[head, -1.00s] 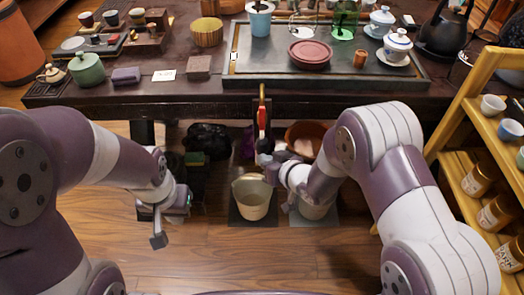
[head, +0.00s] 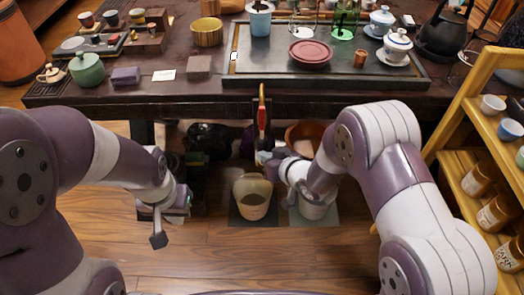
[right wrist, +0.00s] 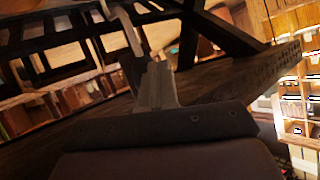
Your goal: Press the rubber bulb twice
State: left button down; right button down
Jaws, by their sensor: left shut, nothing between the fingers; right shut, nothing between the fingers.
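A small red piece (head: 262,118) hangs below a yellow hook-like part at the table's front edge in the head view. It may be the rubber bulb, but it is too small to tell. My right gripper (head: 265,157) is shut and empty just below it; I cannot tell whether they touch. In the right wrist view the shut fingers (right wrist: 157,88) point toward the dark table underside, and no red bulb shows there. My left gripper (head: 158,238) is shut and empty, low over the floor at the left, well apart from the red piece.
A cream bucket (head: 252,203) stands on a dark mat below my right gripper, with another pale bucket (head: 316,208) to its right. The table (head: 190,102) carries tea ware above. A wooden shelf (head: 452,135) stands at the right. Open floor lies in front.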

jog(key=shift+w, duration=0.25)
jog(key=shift+s+r, duration=0.1)
dwell(0.3)
jog(key=shift+s+p, duration=0.3)
jog(key=shift+s, duration=0.75)
jog(key=s+p, duration=0.1)
jog(key=s, duration=0.4)
dwell(0.5)
